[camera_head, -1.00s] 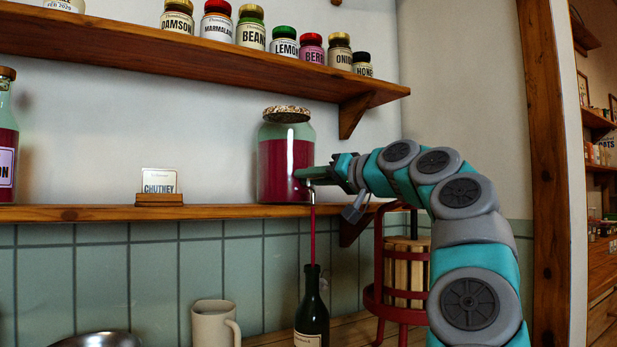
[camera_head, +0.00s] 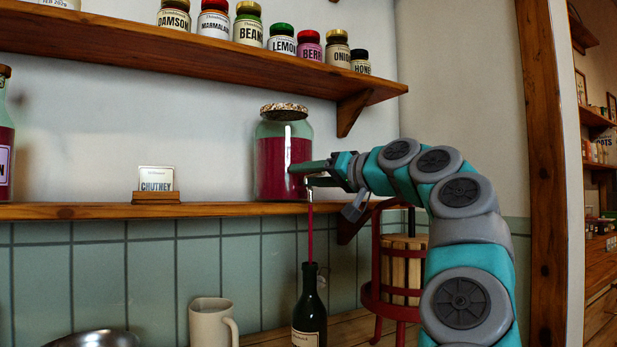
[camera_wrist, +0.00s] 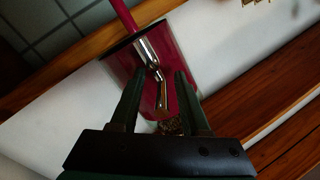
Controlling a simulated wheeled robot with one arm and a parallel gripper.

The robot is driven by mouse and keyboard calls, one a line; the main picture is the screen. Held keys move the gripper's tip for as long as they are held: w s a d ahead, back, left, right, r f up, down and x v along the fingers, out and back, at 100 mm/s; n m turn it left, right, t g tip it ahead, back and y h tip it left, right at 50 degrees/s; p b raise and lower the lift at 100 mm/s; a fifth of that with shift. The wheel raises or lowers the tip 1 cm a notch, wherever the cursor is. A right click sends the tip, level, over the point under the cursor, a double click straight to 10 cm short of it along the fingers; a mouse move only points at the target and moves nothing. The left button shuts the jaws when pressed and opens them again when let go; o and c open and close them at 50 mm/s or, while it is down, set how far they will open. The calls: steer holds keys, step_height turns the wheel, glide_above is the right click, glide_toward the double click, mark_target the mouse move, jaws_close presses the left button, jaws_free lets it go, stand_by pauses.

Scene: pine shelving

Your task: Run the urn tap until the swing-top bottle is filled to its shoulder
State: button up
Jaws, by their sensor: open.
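The urn (camera_head: 283,158) is a large glass jar of dark red liquid with a speckled lid, standing on the lower shelf. Its metal tap (camera_wrist: 150,58) shows in the wrist view, with the lever between my finger tips. A red stream (camera_head: 310,232) runs from the tap down to the neck of the dark green swing-top bottle (camera_head: 310,312) below. The bottle stands upright; its liquid level is hard to make out through the dark glass. My gripper (camera_head: 312,175) is open at the tap, and the wrist view shows its two fingers (camera_wrist: 155,88) apart on either side of the lever.
A cream mug (camera_head: 208,325) and a metal bowl (camera_head: 95,340) stand left of the bottle. A red-framed wooden press (camera_head: 402,270) stands to its right. A chutney card (camera_head: 156,180) sits on the lower shelf (camera_head: 100,211), and several labelled jars line the upper shelf (camera_head: 200,48).

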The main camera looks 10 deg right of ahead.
mark_target(325, 174)
steer(key=shift+b+v, duration=1.4)
steer(key=shift+v, duration=2.5)
stand_by(4.1)
